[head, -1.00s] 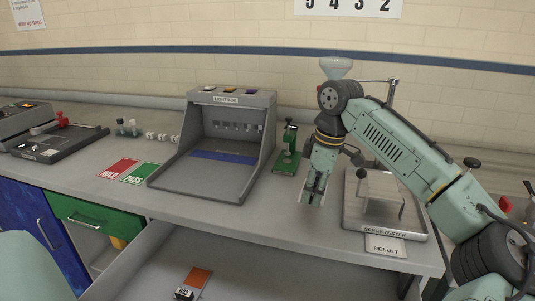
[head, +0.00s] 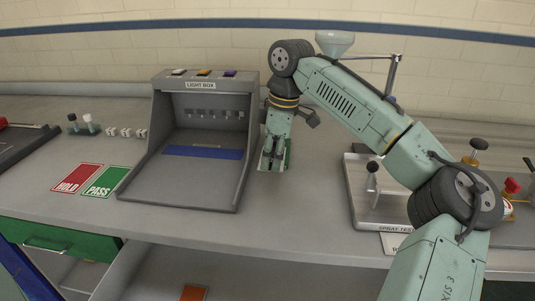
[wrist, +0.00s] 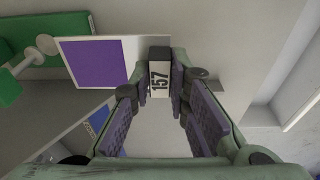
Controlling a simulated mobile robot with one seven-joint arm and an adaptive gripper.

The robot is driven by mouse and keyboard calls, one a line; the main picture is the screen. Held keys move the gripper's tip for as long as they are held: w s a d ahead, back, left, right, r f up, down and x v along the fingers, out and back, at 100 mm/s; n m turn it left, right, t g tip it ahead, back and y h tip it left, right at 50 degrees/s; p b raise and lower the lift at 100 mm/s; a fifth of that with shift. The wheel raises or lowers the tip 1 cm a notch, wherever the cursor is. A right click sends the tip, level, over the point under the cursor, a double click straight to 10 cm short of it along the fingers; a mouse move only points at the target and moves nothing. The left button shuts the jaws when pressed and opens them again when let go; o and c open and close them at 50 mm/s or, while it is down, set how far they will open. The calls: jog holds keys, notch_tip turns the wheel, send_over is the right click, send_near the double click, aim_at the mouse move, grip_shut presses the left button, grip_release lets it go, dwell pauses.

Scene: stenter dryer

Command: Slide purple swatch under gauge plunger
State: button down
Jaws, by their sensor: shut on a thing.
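The purple swatch (wrist: 95,62) is a purple square on a white card with a block marked 157 (wrist: 159,75). My gripper (wrist: 162,88) is shut on that block in the wrist view. The card extends left toward the green gauge (wrist: 18,60), whose pale plunger (wrist: 45,44) shows just left of the card's left edge. I cannot tell the height between plunger and card. In the head view my gripper (head: 271,160) is low over the bench, right of the light box. It hides most of the gauge there; only a green strip (head: 288,150) shows. The purple face is not visible there.
The light box (head: 205,135) stands close on the left of my gripper. The spray tester (head: 362,205) is to the right. The red HOLD card (head: 76,178) and green PASS card (head: 105,181) lie farther left. Bare bench lies in front of my gripper. An open drawer is below.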

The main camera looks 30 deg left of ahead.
jog(key=shift+d+r+p, duration=0.1)
jog(key=shift+d+p, duration=0.05)
jog(key=shift+p, duration=0.5)
jog(key=shift+f+b, duration=0.4)
jog(key=shift+f, duration=1.35)
jog(key=shift+w+f, duration=0.15)
jog(key=shift+f, duration=0.3)
jog(key=shift+w, duration=0.15)
jog(key=shift+w+a+p, duration=0.5)
jog(key=shift+w+a, duration=0.05)
jog(key=shift+w, duration=0.3)
jog(key=shift+w+a, duration=0.1)
jog(key=shift+w+a, duration=0.3)
jog(key=shift+w, duration=0.3)
jog(key=shift+w+a, duration=0.25)
jog(key=shift+w, duration=0.35)
jog(key=shift+w+a, duration=0.1)
jog(key=shift+w, duration=0.05)
